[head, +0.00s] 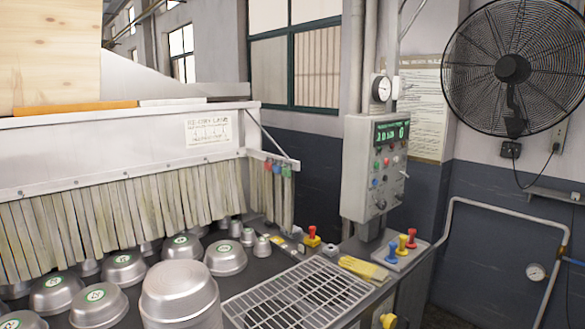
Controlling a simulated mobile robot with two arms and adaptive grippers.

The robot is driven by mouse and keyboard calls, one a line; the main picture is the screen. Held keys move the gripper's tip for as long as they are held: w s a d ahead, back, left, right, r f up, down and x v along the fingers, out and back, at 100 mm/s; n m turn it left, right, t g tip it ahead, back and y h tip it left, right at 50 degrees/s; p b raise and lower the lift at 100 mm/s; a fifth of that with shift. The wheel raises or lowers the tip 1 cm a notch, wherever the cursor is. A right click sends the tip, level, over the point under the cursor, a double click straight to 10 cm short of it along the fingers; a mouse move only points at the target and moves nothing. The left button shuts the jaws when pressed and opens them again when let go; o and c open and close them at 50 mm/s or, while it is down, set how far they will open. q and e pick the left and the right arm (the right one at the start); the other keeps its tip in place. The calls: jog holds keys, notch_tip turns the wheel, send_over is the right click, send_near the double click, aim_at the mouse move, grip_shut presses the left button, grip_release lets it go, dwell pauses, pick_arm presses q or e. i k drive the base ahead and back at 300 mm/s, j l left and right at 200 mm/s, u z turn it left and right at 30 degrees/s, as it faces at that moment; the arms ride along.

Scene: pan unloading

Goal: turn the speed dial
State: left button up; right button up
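A grey control box (356,170) stands right of centre in the head view, on a post behind the table's far right corner. Its front has a lit green display (391,131) at the top and small coloured buttons and knobs below. A dark round knob (381,204) sits low on this front. It may be the speed dial, but its markings are too small to read. Neither of my grippers is in view.
Upturned metal pans (181,246) and a taller pan stack (180,292) cover the table at left, below a strip curtain (120,213). A wire rack (297,298), yellow cloth (363,268) and tray of coloured knobs (402,252) lie before the box. A fan (513,68) hangs right.

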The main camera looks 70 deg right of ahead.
aim_at(381, 205)
jog(key=z, duration=2.9)
jog(key=i+l, duration=0.2)
jog(key=l, duration=0.2)
jog(key=i+l+z, duration=0.1)
jog(key=l, duration=0.3)
jog(key=i+l+z, duration=0.1)
jog(key=i+l, duration=0.2)
